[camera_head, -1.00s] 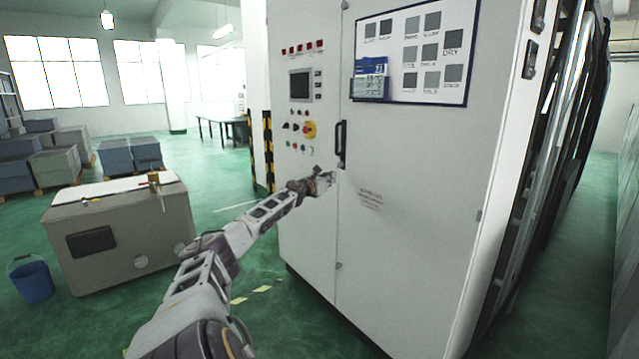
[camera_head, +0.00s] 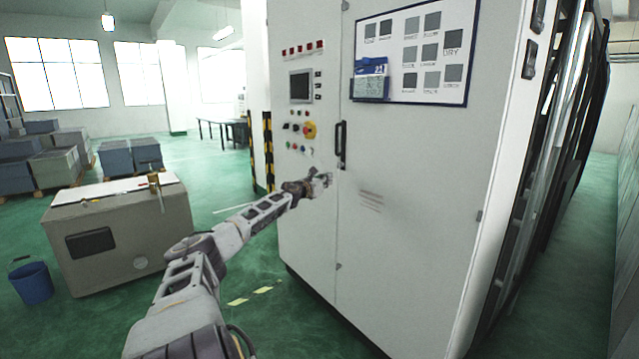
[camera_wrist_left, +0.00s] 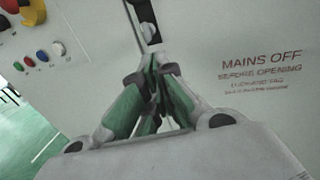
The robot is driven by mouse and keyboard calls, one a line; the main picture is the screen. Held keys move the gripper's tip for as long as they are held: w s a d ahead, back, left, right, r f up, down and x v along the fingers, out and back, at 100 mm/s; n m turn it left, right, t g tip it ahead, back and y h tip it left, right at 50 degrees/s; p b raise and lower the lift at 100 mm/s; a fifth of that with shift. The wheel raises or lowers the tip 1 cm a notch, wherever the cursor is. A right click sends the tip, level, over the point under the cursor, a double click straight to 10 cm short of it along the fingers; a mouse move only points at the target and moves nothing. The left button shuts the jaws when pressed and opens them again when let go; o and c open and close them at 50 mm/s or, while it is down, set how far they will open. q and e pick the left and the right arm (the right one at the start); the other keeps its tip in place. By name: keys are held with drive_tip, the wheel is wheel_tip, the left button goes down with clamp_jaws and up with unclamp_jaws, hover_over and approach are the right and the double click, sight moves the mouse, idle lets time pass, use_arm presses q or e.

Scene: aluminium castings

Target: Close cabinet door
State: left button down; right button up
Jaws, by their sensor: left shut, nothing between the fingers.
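A tall white cabinet (camera_head: 400,240) stands in front of me. Its wide right door carries a black vertical handle (camera_head: 341,145) near the left edge and looks flush with the left panel along the seam. My left gripper (camera_head: 324,181) is shut and empty, just below the handle by the seam. In the left wrist view the shut fingers (camera_wrist_left: 153,62) point at the lower end of the handle (camera_wrist_left: 148,25), with the printed door lettering (camera_wrist_left: 262,72) to the right. I cannot tell whether the fingertips touch the door. My right gripper is not in view.
The left panel holds a small screen (camera_head: 300,86) and a yellow-red knob (camera_head: 310,130). A beige box (camera_head: 120,240) stands at left with a blue bucket (camera_head: 31,282) beside it. Green floor is open between box and cabinet.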

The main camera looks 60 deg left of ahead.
use_arm(q)
drive_tip(key=shift+s, duration=0.35)
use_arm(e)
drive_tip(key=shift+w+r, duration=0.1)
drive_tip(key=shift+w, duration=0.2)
use_arm(q)
drive_tip(key=shift+s, duration=0.25)
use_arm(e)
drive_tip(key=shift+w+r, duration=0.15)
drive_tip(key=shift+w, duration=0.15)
use_arm(q)
drive_tip(key=shift+s+d+r, duration=0.1)
drive_tip(key=shift+s+d, duration=0.05)
drive_tip(key=shift+s, duration=0.05)
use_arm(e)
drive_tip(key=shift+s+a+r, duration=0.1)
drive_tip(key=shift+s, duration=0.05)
use_arm(q)
drive_tip(key=shift+s+d+p, duration=0.1)
drive_tip(key=shift+s+p, duration=0.5)
drive_tip(key=shift+s, duration=0.65)
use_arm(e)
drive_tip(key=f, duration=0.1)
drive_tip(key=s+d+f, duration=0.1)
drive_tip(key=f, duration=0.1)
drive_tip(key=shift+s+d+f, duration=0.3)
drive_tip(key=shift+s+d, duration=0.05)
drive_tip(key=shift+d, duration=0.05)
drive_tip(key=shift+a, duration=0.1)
